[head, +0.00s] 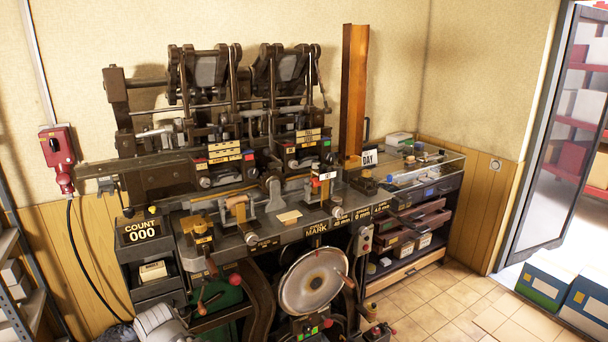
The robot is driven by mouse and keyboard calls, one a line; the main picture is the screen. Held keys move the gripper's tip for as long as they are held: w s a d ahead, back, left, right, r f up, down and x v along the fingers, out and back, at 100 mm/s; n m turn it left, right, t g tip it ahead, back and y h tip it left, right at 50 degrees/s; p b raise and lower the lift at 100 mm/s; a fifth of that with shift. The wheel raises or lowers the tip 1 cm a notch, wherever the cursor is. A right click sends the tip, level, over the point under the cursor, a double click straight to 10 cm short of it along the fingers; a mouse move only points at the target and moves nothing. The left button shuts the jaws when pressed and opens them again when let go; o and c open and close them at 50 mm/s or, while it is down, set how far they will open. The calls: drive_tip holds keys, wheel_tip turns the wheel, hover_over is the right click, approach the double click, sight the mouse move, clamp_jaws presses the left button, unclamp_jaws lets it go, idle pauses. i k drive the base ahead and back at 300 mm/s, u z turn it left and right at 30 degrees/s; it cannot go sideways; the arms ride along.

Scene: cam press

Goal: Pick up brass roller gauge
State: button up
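I cannot tell for sure which thing is the brass roller gauge. A small brass-coloured piece (200,227) sits at the left end of the press bench, above a small label. My gripper cannot be made out in the head view. A pale, ribbed part at the bottom left may belong to my arm, and its end is not shown clearly.
The dark cam press (150,180) stands against the wall. A large metal handwheel (314,282) sticks out in front. A glass-topped cabinet (452,165) with shelves stands to the right. The tiled floor (440,300) between is mostly clear.

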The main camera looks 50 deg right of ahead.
sight(324, 176)
drive_tip(key=u, duration=0.3)
drive_tip(key=k, duration=1.05)
drive_tip(key=z, duration=1.45)
drive_tip(key=i, duration=0.65)
drive_tip(key=z, duration=0.05)
